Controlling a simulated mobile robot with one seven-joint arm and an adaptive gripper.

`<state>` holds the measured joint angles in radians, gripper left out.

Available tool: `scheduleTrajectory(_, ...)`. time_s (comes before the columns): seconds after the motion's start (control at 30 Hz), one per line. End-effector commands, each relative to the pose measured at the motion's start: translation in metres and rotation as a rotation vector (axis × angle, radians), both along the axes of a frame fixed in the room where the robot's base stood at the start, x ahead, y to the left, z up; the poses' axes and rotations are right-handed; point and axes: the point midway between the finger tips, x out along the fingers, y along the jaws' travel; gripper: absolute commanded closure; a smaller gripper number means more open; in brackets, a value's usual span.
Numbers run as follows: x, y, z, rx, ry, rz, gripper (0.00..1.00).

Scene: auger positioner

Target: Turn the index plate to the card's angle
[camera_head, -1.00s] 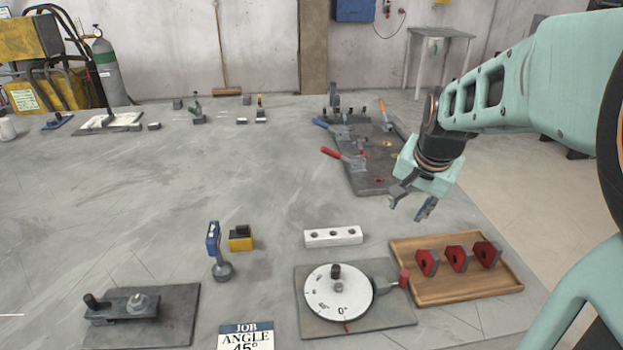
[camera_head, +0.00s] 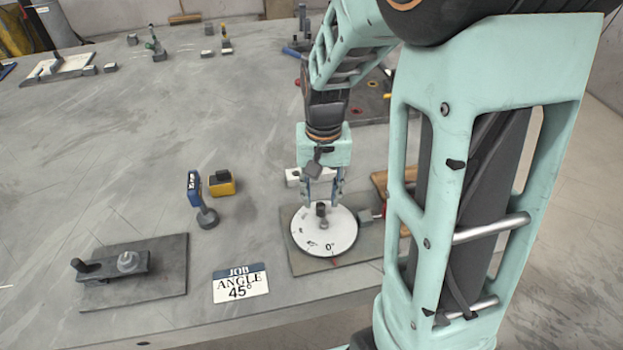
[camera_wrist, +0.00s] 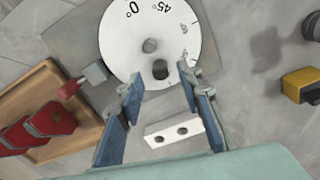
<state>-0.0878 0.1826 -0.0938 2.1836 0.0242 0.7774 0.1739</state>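The white round index plate (camera_head: 338,236) sits on a grey base (camera_head: 300,264), with 0° at its near edge by a red mark. It also shows in the wrist view (camera_wrist: 122,40), where 0° and 45° are readable. A dark knob (camera_head: 322,209) stands up from the plate; the wrist view shows it (camera_wrist: 160,69) beside a centre hub (camera_wrist: 150,45). The job card (camera_head: 240,284) reads "JOB ANGLE 45°" and lies left of the base. My gripper (camera_head: 322,200) is open above the plate, pointing down. In the wrist view its fingers (camera_wrist: 160,85) are apart, near the knob, with nothing between them clearly gripped.
A red-handled part (camera_wrist: 72,87) is beside the plate. A wooden tray (camera_wrist: 20,95) holds red pieces. A white block with holes (camera_wrist: 163,134) lies behind the plate. A blue upright tool (camera_head: 196,190), a yellow block (camera_head: 222,184) and a clamp fixture (camera_head: 165,275) stand left.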

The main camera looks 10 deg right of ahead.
Motion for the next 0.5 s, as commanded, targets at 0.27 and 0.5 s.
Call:
scheduleTrajectory(0.27,0.000,0.000,-0.035,0.000,0.001,-0.001,0.67)
scheduleTrajectory(0.5,0.000,0.000,-0.039,0.000,-0.001,-0.002,0.67)
